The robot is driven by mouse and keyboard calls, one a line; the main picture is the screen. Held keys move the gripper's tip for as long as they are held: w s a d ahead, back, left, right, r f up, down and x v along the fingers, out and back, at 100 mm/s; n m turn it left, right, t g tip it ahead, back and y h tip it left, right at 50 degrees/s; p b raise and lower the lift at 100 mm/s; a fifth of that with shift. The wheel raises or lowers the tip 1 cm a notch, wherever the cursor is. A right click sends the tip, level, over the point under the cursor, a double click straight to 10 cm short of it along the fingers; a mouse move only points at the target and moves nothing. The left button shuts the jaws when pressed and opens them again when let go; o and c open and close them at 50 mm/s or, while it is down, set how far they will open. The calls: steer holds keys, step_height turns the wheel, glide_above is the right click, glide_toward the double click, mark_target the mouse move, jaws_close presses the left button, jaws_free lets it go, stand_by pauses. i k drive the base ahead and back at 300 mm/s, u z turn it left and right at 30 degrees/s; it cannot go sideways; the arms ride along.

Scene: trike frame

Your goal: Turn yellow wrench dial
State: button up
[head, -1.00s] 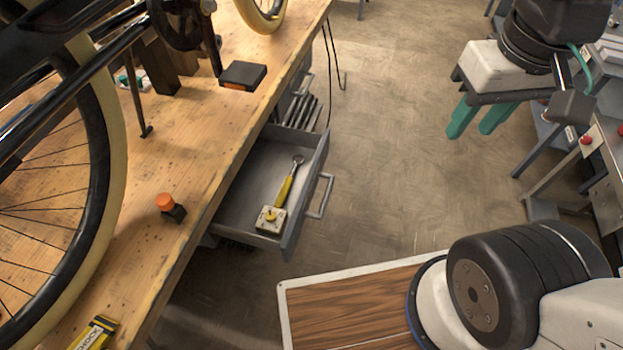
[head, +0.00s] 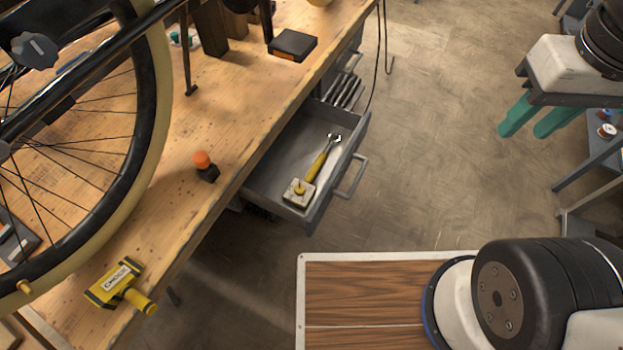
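A yellow-handled wrench (head: 320,163) lies in the open drawer (head: 262,183) under the workbench, its metal head toward the far side. At its near end is a pale square block with a small yellow knob (head: 299,190), which may be the dial. Markings on it are too small to read. My gripper (head: 527,130) is at the upper right with two teal fingers spread apart and nothing between them. It is above the floor, well to the right of the drawer and touching nothing there.
The workbench (head: 225,125) holds a bicycle wheel (head: 155,130), an orange-topped knob (head: 203,165), a black box (head: 292,45) and a yellow labelled tool (head: 120,285). A grey dial (head: 35,50) shows at top left. Open floor (head: 430,150) lies between drawer and gripper.

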mark_target(300, 189)
steer(key=z, duration=1.65)
steer(key=k, duration=0.7)
steer(key=u, duration=1.4)
